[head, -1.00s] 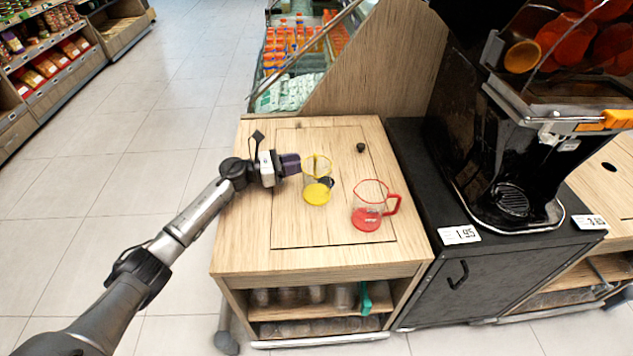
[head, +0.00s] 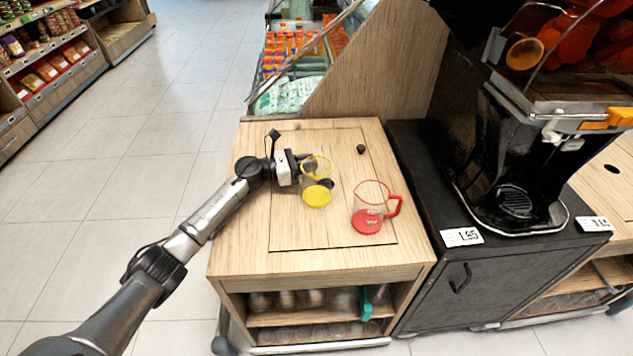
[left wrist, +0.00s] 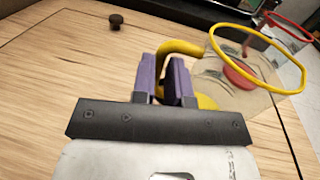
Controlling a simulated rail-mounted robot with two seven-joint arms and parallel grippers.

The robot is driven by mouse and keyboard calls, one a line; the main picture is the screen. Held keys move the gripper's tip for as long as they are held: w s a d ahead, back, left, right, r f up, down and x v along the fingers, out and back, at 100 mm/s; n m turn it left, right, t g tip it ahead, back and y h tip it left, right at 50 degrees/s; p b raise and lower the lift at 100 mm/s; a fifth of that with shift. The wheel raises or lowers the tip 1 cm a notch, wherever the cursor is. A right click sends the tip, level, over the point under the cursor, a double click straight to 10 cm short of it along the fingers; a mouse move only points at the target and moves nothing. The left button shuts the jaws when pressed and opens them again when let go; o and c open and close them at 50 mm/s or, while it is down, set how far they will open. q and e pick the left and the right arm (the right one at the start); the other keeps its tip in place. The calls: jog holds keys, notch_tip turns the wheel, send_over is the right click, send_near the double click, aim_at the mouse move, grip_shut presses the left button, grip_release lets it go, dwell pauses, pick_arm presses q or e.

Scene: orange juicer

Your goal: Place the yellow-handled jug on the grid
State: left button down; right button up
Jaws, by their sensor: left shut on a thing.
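The yellow-handled jug (head: 316,192) is clear with a yellow rim and a yellow base, and stands upright on the wooden counter. My left gripper (head: 302,160) reaches it from the left. In the left wrist view my left gripper (left wrist: 176,82) has its purple fingers shut on the yellow handle (left wrist: 178,49), with the jug's rim (left wrist: 250,32) to the right. The grid (head: 515,201) is the black slotted plate at the foot of the juicer and is empty. My right gripper is not in view.
A red-handled jug (head: 368,212) stands right of the yellow one. A small black knob (head: 361,149) is on the counter behind. The black juicer (head: 520,130) stands at the right on a black cabinet (head: 410,150), with a price tag (head: 461,237) at its front edge.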

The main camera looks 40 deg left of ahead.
pick_arm(q)
jog(key=shift+r, duration=0.1)
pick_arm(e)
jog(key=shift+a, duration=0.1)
pick_arm(q)
jog(key=shift+r, duration=0.4)
pick_arm(e)
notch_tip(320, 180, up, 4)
jog(key=p, duration=0.4)
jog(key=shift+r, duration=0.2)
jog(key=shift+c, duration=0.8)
pick_arm(q)
notch_tip(320, 180, up, 9)
